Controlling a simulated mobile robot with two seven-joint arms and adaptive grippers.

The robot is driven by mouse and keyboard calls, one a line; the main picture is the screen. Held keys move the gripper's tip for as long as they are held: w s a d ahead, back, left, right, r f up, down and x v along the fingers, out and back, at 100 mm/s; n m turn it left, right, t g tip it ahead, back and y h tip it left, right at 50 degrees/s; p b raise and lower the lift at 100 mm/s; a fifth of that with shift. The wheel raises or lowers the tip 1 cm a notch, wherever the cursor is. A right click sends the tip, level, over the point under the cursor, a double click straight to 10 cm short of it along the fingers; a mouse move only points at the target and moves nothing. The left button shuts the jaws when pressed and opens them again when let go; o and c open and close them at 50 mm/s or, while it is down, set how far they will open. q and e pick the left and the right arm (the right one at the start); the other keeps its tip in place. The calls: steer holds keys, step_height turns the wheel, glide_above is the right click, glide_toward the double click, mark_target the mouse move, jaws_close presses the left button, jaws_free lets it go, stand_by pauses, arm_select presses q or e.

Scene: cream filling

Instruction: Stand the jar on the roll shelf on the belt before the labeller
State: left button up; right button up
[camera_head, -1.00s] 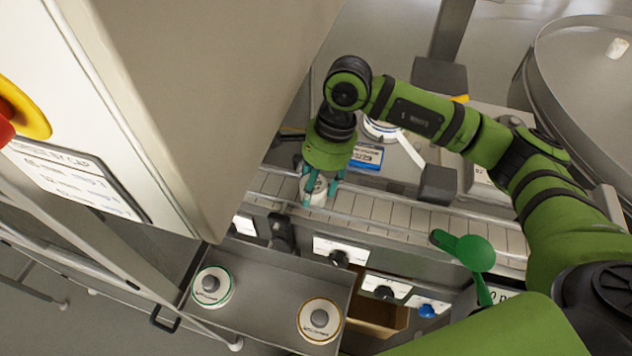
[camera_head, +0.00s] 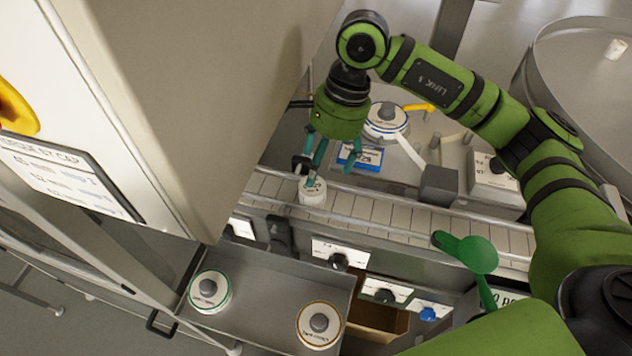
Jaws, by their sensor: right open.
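A small white jar (camera_head: 312,194) stands upright on the conveyor belt (camera_head: 385,214), near its left visible end. My right gripper (camera_head: 331,178) is open just above and behind the jar, with its teal fingers raised around the level of the lid; whether a finger touches it I cannot tell. The roll shelf (camera_head: 262,309) is the grey tray in front of the belt. It carries a green-rimmed roll (camera_head: 209,291) and an orange-rimmed roll (camera_head: 319,324), and no jar shows on it. My left gripper is not in view.
Behind the belt are a blue-rimmed roll (camera_head: 387,121), a blue-edged label card (camera_head: 360,158) and a grey block (camera_head: 439,186). A green paddle (camera_head: 468,253) overhangs the belt's front edge. A large cabinet (camera_head: 210,100) rises at the left, and a round table (camera_head: 590,85) stands far right.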

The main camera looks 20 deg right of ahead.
steer(key=d+b, duration=0.1)
steer(key=d, duration=0.2)
steer(key=w+d+b, duration=0.1)
steer(key=d, duration=0.3)
steer(key=w+d+b, duration=0.1)
steer(key=d, duration=0.2)
steer(key=shift+w+d+f, duration=0.2)
steer(key=shift+f, duration=0.1)
steer(key=shift+d, duration=0.35)
